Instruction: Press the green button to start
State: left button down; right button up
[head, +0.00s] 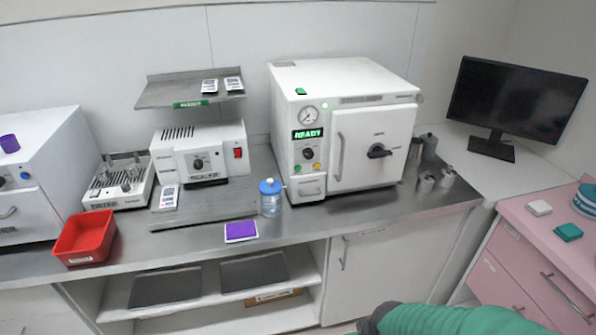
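The white sterilizer (372,117) stands on the steel counter with its door closed. Its front panel has a gauge, a green lit display (307,133) reading "READY", and small coloured buttons below it. Nothing covers the panel. Part of a green arm of mine shows at the bottom right edge, well below and in front of the sterilizer. Neither gripper shows in the view.
A red tray (84,238), a purple-topped card (241,231) and a sealer (203,155) are further left. A pink cabinet (540,250) is at right.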

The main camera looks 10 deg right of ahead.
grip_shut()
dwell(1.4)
